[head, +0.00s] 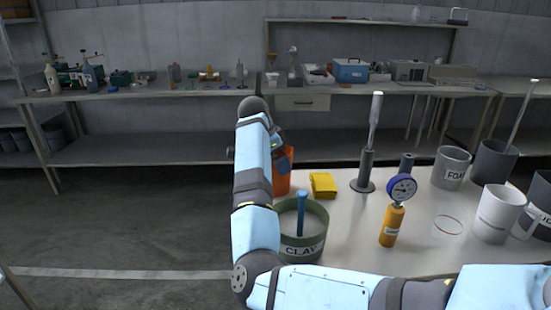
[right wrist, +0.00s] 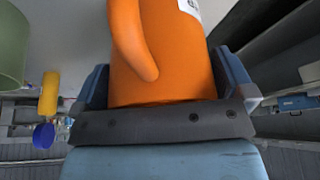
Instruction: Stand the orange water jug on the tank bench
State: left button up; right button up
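The orange water jug (head: 282,184) is at the far left corner of the tank bench (head: 345,240), partly hidden behind my right arm. My right gripper (head: 278,150) is around its upper part. In the right wrist view, which looks upside down, the jug (right wrist: 165,60) with its handle fills the space between the two blue fingers (right wrist: 165,88), which appear closed on its sides. The jug looks upright; its base is hidden, so I cannot tell if it touches the bench. My left gripper is out of view.
A green CLAY tub (head: 303,247) stands close in front of the jug, and a yellow block (head: 323,185) lies just right of it. Further right are a grey stand (head: 364,175), an orange cylinder with a blue gauge (head: 392,225) and several buckets. Bare floor lies left of the bench.

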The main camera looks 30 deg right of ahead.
jog(key=shift+r, duration=0.1)
jog(key=p+v, duration=0.2)
jog(key=v, duration=1)
